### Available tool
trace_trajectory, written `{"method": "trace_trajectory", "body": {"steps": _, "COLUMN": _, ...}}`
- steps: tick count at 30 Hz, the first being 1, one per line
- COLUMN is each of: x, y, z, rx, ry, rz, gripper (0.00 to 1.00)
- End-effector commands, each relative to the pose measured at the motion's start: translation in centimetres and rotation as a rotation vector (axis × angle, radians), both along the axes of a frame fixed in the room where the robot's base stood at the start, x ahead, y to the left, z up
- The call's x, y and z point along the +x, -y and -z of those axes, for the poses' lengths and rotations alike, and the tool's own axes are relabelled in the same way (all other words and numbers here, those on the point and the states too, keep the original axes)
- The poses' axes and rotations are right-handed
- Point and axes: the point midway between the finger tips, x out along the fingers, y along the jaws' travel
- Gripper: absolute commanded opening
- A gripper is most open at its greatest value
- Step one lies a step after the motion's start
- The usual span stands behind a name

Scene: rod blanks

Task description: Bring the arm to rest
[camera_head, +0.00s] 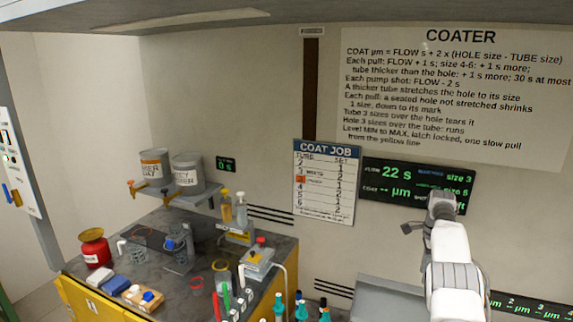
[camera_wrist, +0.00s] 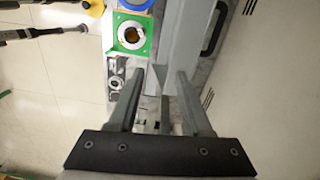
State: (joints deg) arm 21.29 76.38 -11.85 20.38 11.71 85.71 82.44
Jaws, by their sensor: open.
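My arm (camera_head: 452,262) rises at the right of the head view, in front of the wall with the coater signs. Its end (camera_head: 441,202) is up near the lit display, clear of the bench. In the wrist view my gripper (camera_wrist: 161,78) has its two fingers apart, with nothing between them. Below the fingers lie a grey surface and a green square part with a round hole (camera_wrist: 131,36). I cannot tell how far below they are.
A dark-topped bench (camera_head: 140,268) at the lower left carries a red can (camera_head: 95,250), bottles (camera_head: 241,209) and fixtures. Two labelled tins (camera_head: 187,175) stand on a wall shelf. Teal-capped bottles (camera_head: 301,308) stand at the bottom.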

Motion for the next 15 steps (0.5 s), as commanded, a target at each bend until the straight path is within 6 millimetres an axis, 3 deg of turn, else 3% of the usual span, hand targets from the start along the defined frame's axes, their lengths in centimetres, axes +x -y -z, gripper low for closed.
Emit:
{"method": "trace_trajectory", "body": {"steps": 8, "x": -0.3, "y": -2.8, "z": -9.6, "rx": -0.015, "ry": 0.075, "rz": -0.200, "gripper": 0.49}}
{"method": "trace_trajectory", "body": {"steps": 15, "x": -2.7, "y": -6.4, "z": -17.5, "rx": -0.036, "ry": 0.144, "rz": -0.411, "gripper": 0.49}}
